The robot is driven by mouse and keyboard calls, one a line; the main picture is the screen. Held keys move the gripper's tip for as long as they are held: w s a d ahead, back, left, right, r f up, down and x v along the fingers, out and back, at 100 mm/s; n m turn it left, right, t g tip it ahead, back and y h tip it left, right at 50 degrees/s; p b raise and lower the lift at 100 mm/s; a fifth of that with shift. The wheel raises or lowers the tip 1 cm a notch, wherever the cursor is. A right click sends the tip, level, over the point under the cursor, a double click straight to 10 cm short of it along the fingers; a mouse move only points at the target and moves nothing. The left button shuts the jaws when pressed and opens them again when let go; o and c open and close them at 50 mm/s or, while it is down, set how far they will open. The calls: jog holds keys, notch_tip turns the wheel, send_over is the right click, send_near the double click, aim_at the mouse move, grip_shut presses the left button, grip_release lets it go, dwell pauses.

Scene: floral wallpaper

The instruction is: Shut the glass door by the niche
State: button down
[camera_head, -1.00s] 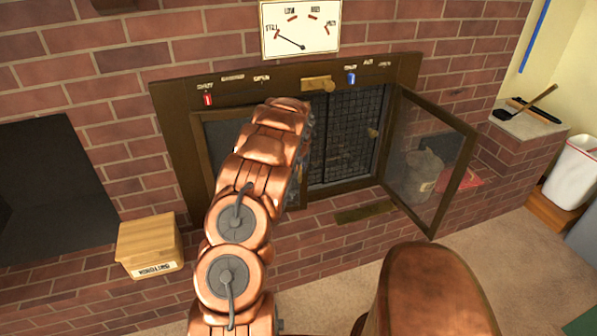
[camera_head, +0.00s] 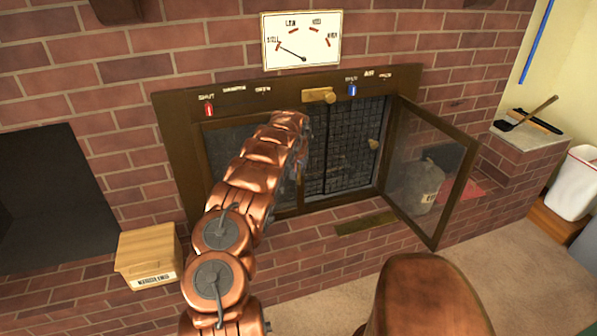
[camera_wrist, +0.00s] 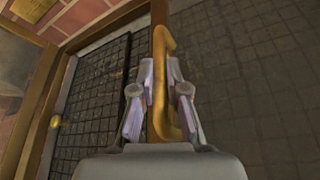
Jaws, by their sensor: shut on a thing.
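The fireplace has two framed glass doors. The right glass door (camera_head: 420,170) stands swung wide open, with a dark niche (camera_head: 447,155) holding a grey sack (camera_head: 428,190) seen through and beside it. The left glass door (camera_head: 232,158) looks close to its frame; my arm covers much of it, and I cannot tell whether it is fully shut. In the wrist view a brass bar handle (camera_wrist: 160,45) runs between the two fingers of my gripper (camera_wrist: 160,92), which is shut on it. In the head view my gripper is mostly hidden behind my arm.
Black mesh (camera_head: 345,150) with a brass knob (camera_head: 373,144) shows in the opening. A brass latch (camera_head: 318,95), a red slider (camera_head: 208,109) and a blue slider (camera_head: 352,89) sit on the top frame. A box (camera_head: 148,257) stands at left, a white bin (camera_head: 573,185) at right.

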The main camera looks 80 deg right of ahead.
jog(key=shift+w+d+r, duration=0.1)
jog(key=shift+d+r, duration=0.1)
jog(key=shift+d, duration=0.1)
jog(key=c, duration=1.2)
grip_release()
jog(key=shift+f, duration=0.15)
jog(key=v, duration=1.2)
jog(key=shift+a, duration=0.1)
